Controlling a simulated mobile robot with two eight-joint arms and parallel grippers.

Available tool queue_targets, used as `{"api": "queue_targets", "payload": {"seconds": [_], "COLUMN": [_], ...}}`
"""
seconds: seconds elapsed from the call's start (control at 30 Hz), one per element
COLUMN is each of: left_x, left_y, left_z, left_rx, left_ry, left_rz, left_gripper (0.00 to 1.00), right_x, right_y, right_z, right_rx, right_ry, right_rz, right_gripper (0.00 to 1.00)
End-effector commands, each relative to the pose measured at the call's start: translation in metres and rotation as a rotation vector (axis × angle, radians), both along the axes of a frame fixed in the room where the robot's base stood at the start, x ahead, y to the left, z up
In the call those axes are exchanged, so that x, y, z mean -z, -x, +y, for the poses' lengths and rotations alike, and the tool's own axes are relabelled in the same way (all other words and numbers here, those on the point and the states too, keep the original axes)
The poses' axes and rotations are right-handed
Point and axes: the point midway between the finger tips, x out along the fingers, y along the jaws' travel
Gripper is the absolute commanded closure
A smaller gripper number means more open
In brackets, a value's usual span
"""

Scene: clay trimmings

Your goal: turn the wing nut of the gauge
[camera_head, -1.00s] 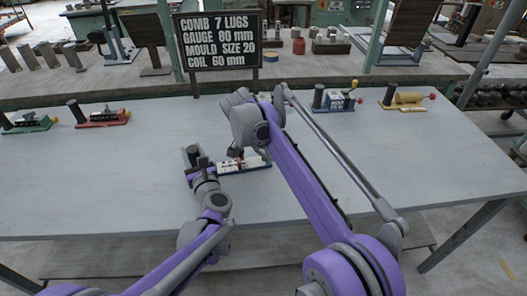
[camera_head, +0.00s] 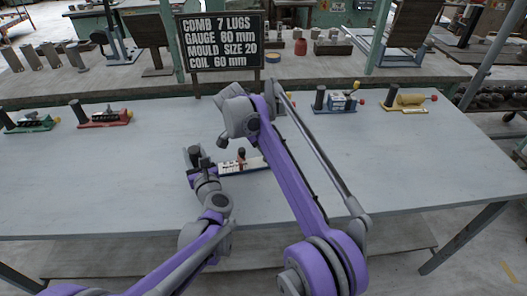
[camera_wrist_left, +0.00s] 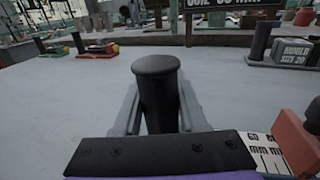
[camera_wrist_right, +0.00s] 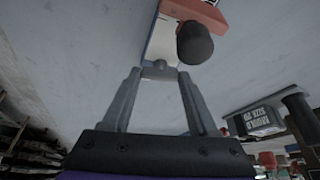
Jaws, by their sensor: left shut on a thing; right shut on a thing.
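The gauge (camera_head: 230,168) lies on the table, a white scale plate with a red slider (camera_head: 241,160) that has a dark knob. The white scale (camera_wrist_left: 264,150) and red slider (camera_wrist_left: 300,145) also show at the right of the left wrist view. My left gripper (camera_wrist_left: 158,112) is shut on the gauge's upright dark post (camera_wrist_left: 157,75). My right gripper (camera_wrist_right: 158,78) is shut on a small grey piece, apparently the wing nut (camera_wrist_right: 160,69), beside the slider (camera_wrist_right: 200,12) and its dark knob (camera_wrist_right: 195,43). In the head view my right arm partly hides the gauge.
A black sign (camera_head: 220,42) stands behind, its gauge line seeming to read 60 mm. A green comb (camera_head: 28,122) and red one (camera_head: 104,118) sit left; a blue-based mould (camera_head: 340,102) and yellow coil tool (camera_head: 405,101) sit right. The table front (camera_head: 400,190) is clear.

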Motion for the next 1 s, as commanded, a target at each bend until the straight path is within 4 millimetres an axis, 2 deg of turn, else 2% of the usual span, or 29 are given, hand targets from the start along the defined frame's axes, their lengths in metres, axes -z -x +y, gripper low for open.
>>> {"api": "queue_targets", "payload": {"seconds": [0.17, 0.2, 0.37, 0.77, 1.0], "left_x": [0.0, 0.0, 0.0, 0.0, 0.0], "left_y": [-0.0001, -0.0001, -0.0001, -0.0001, -0.0001], "left_z": [-0.0006, -0.0006, -0.0006, -0.0004, -0.0004], "left_rx": [0.001, 0.001, 0.001, 0.001, 0.001], "left_ry": [0.0, 0.0, 0.0, 0.0, 0.0], "left_rz": [0.0, 0.0, 0.0, 0.0, 0.0], "left_gripper": [1.0, 1.0, 1.0, 1.0, 1.0], "right_x": [0.0004, 0.0004, 0.0003, -0.0005, -0.0003], "right_y": [0.0002, 0.0002, 0.0001, 0.0005, 0.0031], "right_z": [0.0008, 0.0008, 0.0005, -0.0002, -0.0024], "right_rx": [0.0, 0.0, 0.0, -0.033, -0.266], "right_ry": [-0.002, -0.002, -0.001, -0.001, -0.001], "right_rz": [0.001, 0.001, 0.0, 0.0, 0.0], "right_gripper": [0.96, 0.37, 0.1, 0.1, 0.1]}}
